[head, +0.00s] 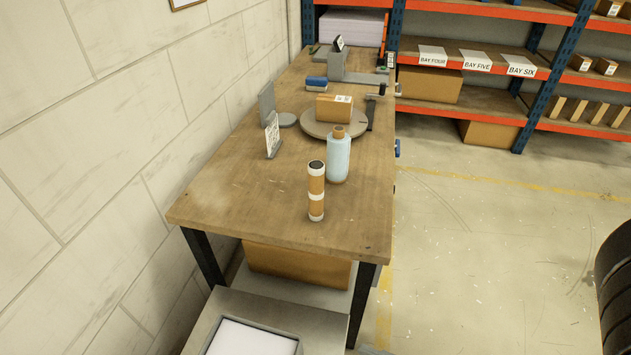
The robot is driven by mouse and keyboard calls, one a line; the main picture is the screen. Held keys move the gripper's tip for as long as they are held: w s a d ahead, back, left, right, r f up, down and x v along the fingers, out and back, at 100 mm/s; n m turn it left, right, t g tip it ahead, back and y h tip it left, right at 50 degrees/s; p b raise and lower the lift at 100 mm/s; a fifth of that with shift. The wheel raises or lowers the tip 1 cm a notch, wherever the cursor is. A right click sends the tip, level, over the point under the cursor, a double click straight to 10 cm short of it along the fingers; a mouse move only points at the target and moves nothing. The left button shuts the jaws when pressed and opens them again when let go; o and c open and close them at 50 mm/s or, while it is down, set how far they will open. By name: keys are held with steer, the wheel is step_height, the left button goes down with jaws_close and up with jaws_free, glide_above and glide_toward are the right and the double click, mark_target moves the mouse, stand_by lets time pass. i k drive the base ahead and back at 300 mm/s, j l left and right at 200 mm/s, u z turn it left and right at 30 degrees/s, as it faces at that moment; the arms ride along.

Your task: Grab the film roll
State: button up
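A light blue, upright roll with a brown core end on top, which looks like the film roll (338,160), stands on the wooden workbench (230,195). A thinner tan cylinder with a dark top and pale bands (316,181) stands upright in front of it, slightly left and nearer the front edge. A grey round turntable (312,127) lies just behind the film roll and bears a small cardboard box (334,109). My gripper is not in view, so its state is hidden.
A white sign (272,136), a blue block (316,83) and a grey device (337,65) stand farther back. A block wall borders the bench on the left. Shelving (470,48) stands behind. The floor (470,245) on the right is clear up to a dark ridged object (615,285).

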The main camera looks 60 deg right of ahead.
mark_target(338, 141)
steer(key=l+u, duration=0.25)
steer(key=l, duration=0.6)
steer(key=l+u, duration=0.25)
steer(key=l, duration=0.6)
steer(key=k, duration=0.05)
